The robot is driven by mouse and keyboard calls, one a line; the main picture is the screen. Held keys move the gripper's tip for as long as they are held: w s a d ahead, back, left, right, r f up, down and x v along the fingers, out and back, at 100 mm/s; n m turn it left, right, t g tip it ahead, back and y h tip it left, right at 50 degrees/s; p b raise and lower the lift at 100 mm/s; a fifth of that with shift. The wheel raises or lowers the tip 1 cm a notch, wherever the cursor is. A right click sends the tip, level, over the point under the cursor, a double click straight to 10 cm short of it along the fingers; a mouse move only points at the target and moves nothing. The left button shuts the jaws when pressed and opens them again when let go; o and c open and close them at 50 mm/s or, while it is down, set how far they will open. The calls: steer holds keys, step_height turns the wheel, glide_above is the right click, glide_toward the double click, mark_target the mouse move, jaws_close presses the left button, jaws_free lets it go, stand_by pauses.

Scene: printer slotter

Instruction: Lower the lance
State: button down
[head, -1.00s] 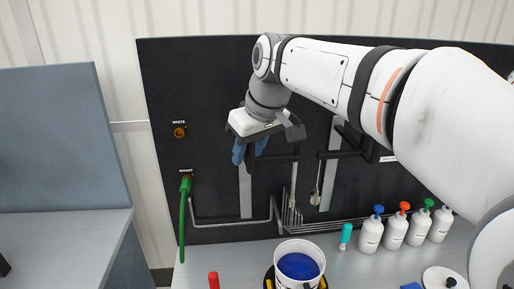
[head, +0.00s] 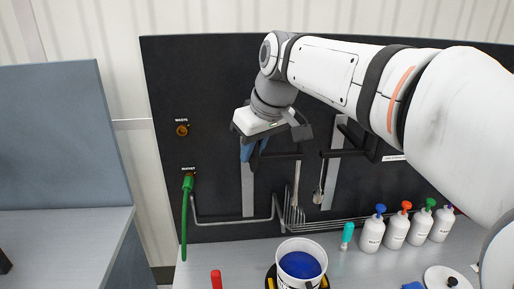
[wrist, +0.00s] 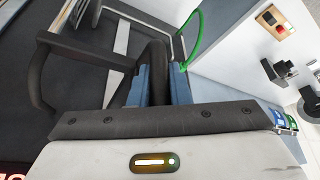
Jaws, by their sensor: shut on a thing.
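My gripper (head: 254,150) is in front of the dark panel (head: 215,95), at the left of two upright pale rails (head: 248,192). Its blue fingers are shut on a black bar, which stands between them in the wrist view (wrist: 158,72). The bar appears to belong to the black bent handle (head: 282,156) at this rail, probably the lance's; no label for it is readable. My gripper hides its left end in the head view. A similar black handle (head: 345,152) is at the right rail and is not touched.
A white bucket (head: 301,284) with blue contents stands below on the counter. Fork-like tools (head: 294,210) hang near the handle. A green hose (head: 185,220) hangs at the left. Several white bottles (head: 371,236) stand at the right. Metal pipes (head: 235,221) run along the panel's lower part.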

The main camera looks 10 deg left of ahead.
steer(key=shift+w+d+f+b, duration=0.1)
steer(key=shift+w+f+b, duration=0.05)
steer(key=shift+f+b, duration=0.2)
step_height(320, 180, down, 30)
steer(key=b, duration=2.1)
steer(key=shift+r, duration=0.25)
steer(key=shift+f, duration=0.1)
steer(key=c, duration=1.5)
jaws_free()
steer(key=shift+w+f, duration=0.1)
steer(key=shift+w, duration=0.1)
steer(key=shift+c, duration=0.2)
steer(key=shift+o, duration=0.9)
steer(key=shift+s, duration=0.15)
steer(key=shift+r, duration=0.2)
